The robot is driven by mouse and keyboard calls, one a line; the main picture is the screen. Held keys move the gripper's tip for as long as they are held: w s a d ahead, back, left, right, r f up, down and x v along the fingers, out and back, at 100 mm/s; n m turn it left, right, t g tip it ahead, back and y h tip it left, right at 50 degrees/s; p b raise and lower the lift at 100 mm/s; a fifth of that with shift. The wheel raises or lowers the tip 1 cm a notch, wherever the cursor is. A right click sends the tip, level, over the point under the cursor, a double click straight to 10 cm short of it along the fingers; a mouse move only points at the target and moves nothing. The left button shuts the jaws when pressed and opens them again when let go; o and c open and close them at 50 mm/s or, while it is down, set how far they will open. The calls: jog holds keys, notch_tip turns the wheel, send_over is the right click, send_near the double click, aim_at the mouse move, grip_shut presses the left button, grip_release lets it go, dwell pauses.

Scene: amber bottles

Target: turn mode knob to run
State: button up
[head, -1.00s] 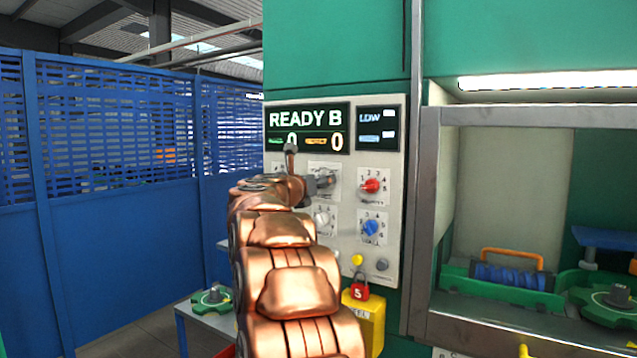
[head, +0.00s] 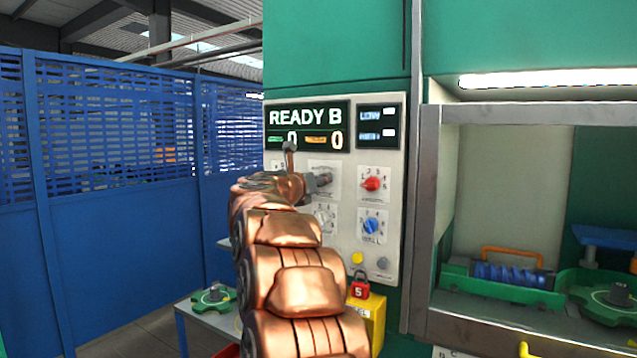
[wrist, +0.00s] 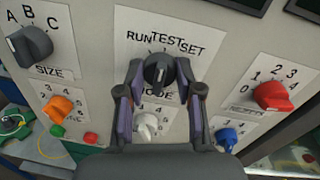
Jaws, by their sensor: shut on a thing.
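The mode knob (wrist: 158,72) is dark grey and sits under the printed words RUN, TEST and SET in the wrist view. Its pale pointer line looks roughly upright, toward TEST, though the exact setting is hard to tell. My gripper (wrist: 162,80) has one finger on each side of the knob and is shut on it. In the head view my gripper (head: 315,184) reaches the panel below the READY B display, and my arm covers part of the panel's left side.
Around it sit a grey size knob (wrist: 30,46), an orange knob (wrist: 60,107), a white knob (wrist: 147,125), a red knob (wrist: 272,96) and a blue knob (wrist: 228,137). A red padlock (head: 360,289) hangs below the panel. A blue fence (head: 120,220) stands left.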

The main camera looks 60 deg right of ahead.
jog(key=shift+w+n+b, duration=0.1)
jog(key=shift+n+b, duration=0.4)
jog(key=shift+n, duration=0.1)
jog(key=shift+r+n, duration=0.1)
jog(key=shift+n, duration=0.6)
jog(key=shift+n+p, duration=0.45)
jog(key=shift+n, duration=0.05)
jog(key=shift+n+y+p, duration=0.3)
jog(key=shift+n+p, duration=1.95)
jog(key=shift+n, duration=0.05)
jog(key=o, duration=1.2)
jog(key=shift+c, duration=0.2)
